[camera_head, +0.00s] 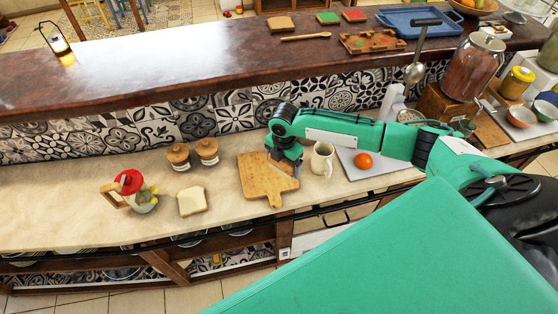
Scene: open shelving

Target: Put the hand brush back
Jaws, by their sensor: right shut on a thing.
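My right gripper (284,167) is at the end of the green arm that comes in from the right. It points down over the right part of the wooden cutting board (260,185) on the light counter. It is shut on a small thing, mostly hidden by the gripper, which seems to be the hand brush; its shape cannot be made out. I cannot tell whether it touches the board. A cream mug (322,160) stands just right of the gripper. My left gripper is not in view.
Two lidded jars (207,152) stand behind the board's left side. Bread (192,201) and a red-lidded pitcher (131,186) are further left. The counter's far left is clear. A raised dark shelf (150,66) runs behind.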

